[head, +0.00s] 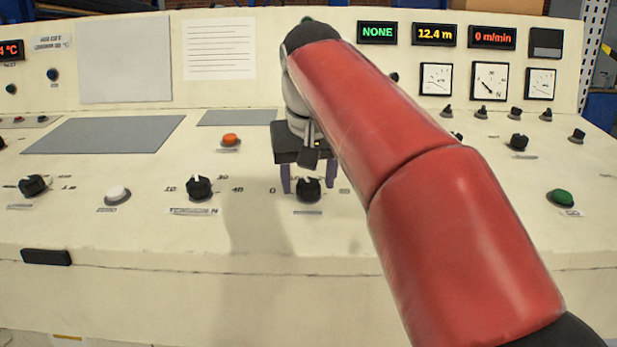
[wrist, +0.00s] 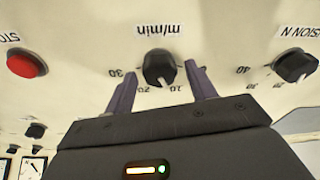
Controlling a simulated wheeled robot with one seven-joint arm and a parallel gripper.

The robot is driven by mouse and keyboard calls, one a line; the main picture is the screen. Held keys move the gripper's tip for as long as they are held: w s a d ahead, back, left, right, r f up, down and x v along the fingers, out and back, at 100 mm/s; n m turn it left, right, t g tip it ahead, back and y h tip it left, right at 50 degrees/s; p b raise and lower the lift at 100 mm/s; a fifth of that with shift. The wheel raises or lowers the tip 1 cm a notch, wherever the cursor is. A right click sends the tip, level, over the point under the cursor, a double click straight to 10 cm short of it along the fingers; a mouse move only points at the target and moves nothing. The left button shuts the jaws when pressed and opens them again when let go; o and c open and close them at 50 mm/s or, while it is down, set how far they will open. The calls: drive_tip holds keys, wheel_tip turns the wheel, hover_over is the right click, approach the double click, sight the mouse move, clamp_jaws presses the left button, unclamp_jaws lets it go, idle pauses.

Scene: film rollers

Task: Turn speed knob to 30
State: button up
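The speed knob (head: 308,190) is a black knob on the front slope of the panel. It also shows in the wrist view (wrist: 158,68), by the label "m/min", with scale marks 10, 20 and 30 around it. Its white pointer mark appears to lie between 10 and 20. My gripper (head: 309,184) is over it, pointing down. In the wrist view, the two purple fingers (wrist: 162,72) stand on either side of the knob, with gaps between fingers and knob. It is open and holds nothing.
The tension knob (head: 198,188) is to the left, with a white button (head: 118,195) beyond. An orange-red button (head: 230,139) is behind to the left. A green button (head: 562,197) is at right. The speed display (head: 492,37) reads 0 m/min. My red arm covers the panel's centre right.

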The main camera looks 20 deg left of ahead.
drive_tip(key=c, duration=0.9)
drive_tip(key=shift+o, duration=0.2)
drive_tip(key=shift+r+m, duration=0.1)
drive_tip(key=shift+m, duration=0.3)
drive_tip(key=m+p, duration=0.2)
drive_tip(key=m, duration=0.1)
drive_tip(key=shift+r+h, duration=0.1)
drive_tip(key=shift+h, duration=0.2)
drive_tip(key=m+p, duration=0.2)
drive_tip(key=m, duration=0.2)
drive_tip(key=shift+a+h, duration=0.1)
drive_tip(key=shift+h, duration=0.3)
drive_tip(key=m+p, duration=0.1)
drive_tip(key=m, duration=0.5)
drive_tip(key=shift+h, duration=0.3)
drive_tip(key=m, duration=0.3)
drive_tip(key=m+g, duration=0.1)
drive_tip(key=m, duration=0.2)
drive_tip(key=shift+w+a+h, duration=0.1)
drive_tip(key=shift+w+h, duration=0.05)
drive_tip(key=shift+h, duration=0.15)
drive_tip(key=shift+m, duration=0.4)
